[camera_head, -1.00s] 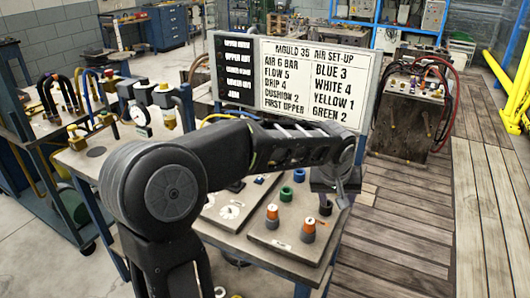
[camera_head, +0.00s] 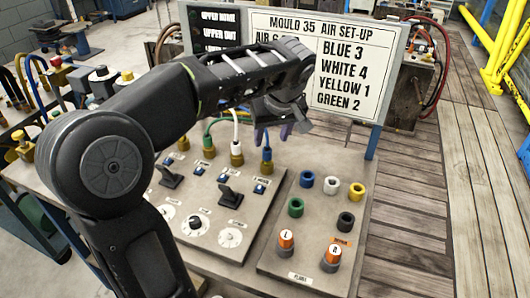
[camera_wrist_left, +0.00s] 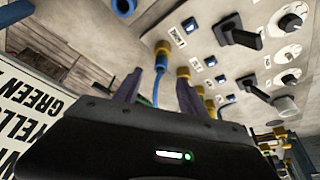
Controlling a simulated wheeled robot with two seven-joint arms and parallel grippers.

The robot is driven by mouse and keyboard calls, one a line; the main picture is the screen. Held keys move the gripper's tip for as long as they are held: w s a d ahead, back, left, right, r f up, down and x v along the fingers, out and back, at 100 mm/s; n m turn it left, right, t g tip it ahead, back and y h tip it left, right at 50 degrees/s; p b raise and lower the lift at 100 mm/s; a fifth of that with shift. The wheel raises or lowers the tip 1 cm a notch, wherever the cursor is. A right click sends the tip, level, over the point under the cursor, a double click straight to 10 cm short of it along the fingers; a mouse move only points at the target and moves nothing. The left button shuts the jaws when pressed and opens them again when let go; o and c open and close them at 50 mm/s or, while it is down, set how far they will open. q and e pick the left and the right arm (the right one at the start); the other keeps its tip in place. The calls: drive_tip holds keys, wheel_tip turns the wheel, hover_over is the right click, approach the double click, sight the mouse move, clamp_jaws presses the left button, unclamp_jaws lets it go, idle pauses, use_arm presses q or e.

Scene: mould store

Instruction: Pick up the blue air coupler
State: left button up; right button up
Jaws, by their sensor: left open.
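A blue hose (camera_head: 267,142) rises from a brass coupler (camera_head: 267,154) at the back of the switch panel. In the left wrist view the hose (camera_wrist_left: 157,88) and its brass end (camera_wrist_left: 162,49) appear between my fingers. A separate blue ring-shaped coupler (camera_head: 306,179) stands on the right-hand plate; a blue ring (camera_wrist_left: 124,5) also shows at the wrist view's top edge. My left gripper (camera_head: 272,134) is open, pointing down above the back of the panel by the blue hose. Its fingers (camera_wrist_left: 160,77) appear apart and empty. I cannot tell whether they touch the hose. My right gripper is out of view.
White (camera_head: 330,187), yellow (camera_head: 357,192), green (camera_head: 296,207) and black (camera_head: 346,222) rings share the plate with two orange-topped knobs. Other hoses with brass ends stand left of the blue one. The set-up board (camera_head: 340,62) rises close behind my gripper.

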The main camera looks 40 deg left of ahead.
sight(268, 148)
use_arm(q)
drive_tip(key=shift+x, duration=1.4)
drive_tip(key=p+x, duration=0.1)
drive_tip(key=x, duration=0.4)
drive_tip(key=shift+s+f, duration=0.1)
drive_tip(key=shift+c, duration=0.4)
clamp_jaws()
